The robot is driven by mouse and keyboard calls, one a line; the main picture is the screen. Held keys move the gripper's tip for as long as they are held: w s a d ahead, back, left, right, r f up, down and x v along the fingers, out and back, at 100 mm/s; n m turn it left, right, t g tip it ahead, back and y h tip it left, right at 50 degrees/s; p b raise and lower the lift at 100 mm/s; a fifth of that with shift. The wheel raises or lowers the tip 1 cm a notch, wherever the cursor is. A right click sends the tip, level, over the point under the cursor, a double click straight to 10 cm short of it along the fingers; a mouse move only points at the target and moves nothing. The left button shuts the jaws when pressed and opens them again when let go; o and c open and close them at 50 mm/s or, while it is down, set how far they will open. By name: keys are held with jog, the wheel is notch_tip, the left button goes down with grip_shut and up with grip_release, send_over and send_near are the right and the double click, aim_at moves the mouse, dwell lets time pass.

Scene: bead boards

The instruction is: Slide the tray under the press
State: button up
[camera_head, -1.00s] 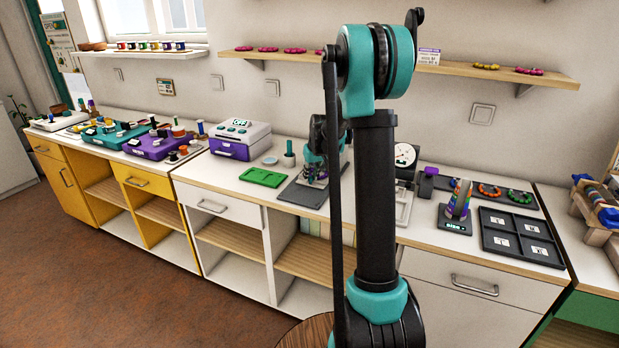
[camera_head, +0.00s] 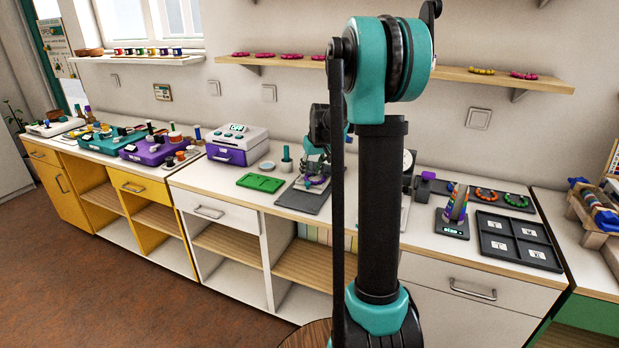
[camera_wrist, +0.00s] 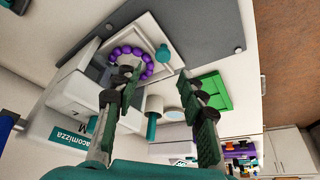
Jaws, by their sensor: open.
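In the wrist view a pale square tray (camera_wrist: 148,28) holds a ring of purple beads (camera_wrist: 148,57). A teal knob (camera_wrist: 163,55) stands at the tray's near right side. A white and grey machine labelled "Macomizza", apparently the press (camera_wrist: 75,95), stands left of the tray, beside or partly over it; the exact overlap is unclear. My gripper (camera_wrist: 163,78) is open, one finger over the tray's near edge by the beads, the other right of the knob. The knob lies between and beyond the fingertips. In the head view my gripper (camera_head: 315,172) is small and hides much of the tray.
A dark grey mat (camera_wrist: 205,25) lies beyond the tray along the counter edge. A green tray (camera_head: 260,183) lies to its left in the head view. A purple and white machine (camera_head: 236,147) stands behind that. A dark compartment tray (camera_head: 518,238) lies right.

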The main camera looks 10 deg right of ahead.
jog(key=v, duration=0.5)
jog(key=shift+r, duration=0.35)
jog(key=s+a+f, duration=0.1)
jog(key=s+f, duration=0.4)
jog(key=s, duration=0.6)
jog(key=s+a+f+m, duration=0.1)
jog(key=s+f, duration=0.4)
jog(key=s, duration=0.7)
jog(key=s+a+f, duration=0.2)
jog(key=s+f, duration=0.3)
jog(key=s, duration=0.7)
jog(key=shift+m+h, duration=0.4)
